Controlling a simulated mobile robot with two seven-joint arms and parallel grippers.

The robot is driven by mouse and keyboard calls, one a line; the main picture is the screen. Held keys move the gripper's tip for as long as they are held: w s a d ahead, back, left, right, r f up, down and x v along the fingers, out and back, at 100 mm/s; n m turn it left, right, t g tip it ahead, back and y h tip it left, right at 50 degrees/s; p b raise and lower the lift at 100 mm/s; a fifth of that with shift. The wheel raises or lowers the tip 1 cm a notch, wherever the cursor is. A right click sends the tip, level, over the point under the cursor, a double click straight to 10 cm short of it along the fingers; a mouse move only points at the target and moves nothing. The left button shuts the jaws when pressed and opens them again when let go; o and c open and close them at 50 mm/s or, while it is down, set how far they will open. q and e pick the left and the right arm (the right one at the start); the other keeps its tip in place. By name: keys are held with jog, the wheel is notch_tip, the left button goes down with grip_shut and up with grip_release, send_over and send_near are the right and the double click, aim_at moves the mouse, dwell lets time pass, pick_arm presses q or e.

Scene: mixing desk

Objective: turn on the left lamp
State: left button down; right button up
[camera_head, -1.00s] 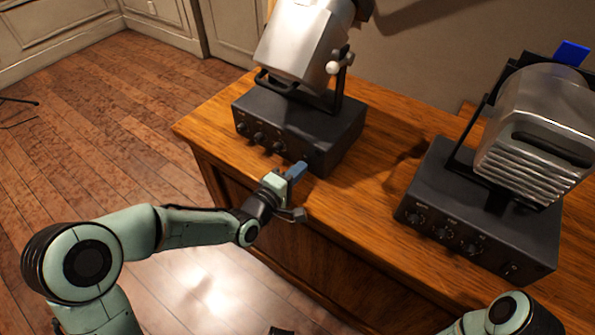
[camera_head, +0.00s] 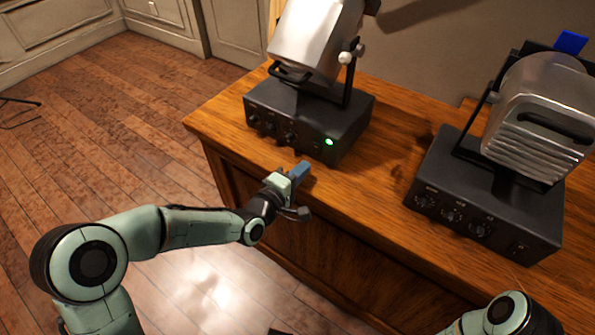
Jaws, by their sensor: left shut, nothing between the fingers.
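The left lamp (camera_head: 316,40) is a silver housing on a bracket above a black control box (camera_head: 285,122) with several knobs. A small green light (camera_head: 329,142) glows at the right end of the box's front face. My left gripper (camera_head: 301,173) is shut and empty. It is in front of the box, near the desk's front edge, apart from the green light. My right gripper is not in view; only part of my right arm shows at the bottom right.
The right lamp (camera_head: 540,115) stands on a similar black box (camera_head: 480,205) with knobs; no lit light shows on it. Both stand on the wooden desk (camera_head: 378,185). Bare desk lies between the two boxes. Open wooden floor (camera_head: 110,150) lies to the left.

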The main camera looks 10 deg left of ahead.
pick_arm(q)
jog(key=s+a+f+p, duration=0.1)
jog(key=s+a, duration=0.2)
jog(key=s, duration=0.6)
jog(key=shift+a+p, duration=0.2)
jog(key=shift+p, duration=0.2)
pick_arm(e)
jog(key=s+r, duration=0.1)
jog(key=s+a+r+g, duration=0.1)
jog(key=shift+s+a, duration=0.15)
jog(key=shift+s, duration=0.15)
pick_arm(q)
jog(key=shift+s+f, duration=0.1)
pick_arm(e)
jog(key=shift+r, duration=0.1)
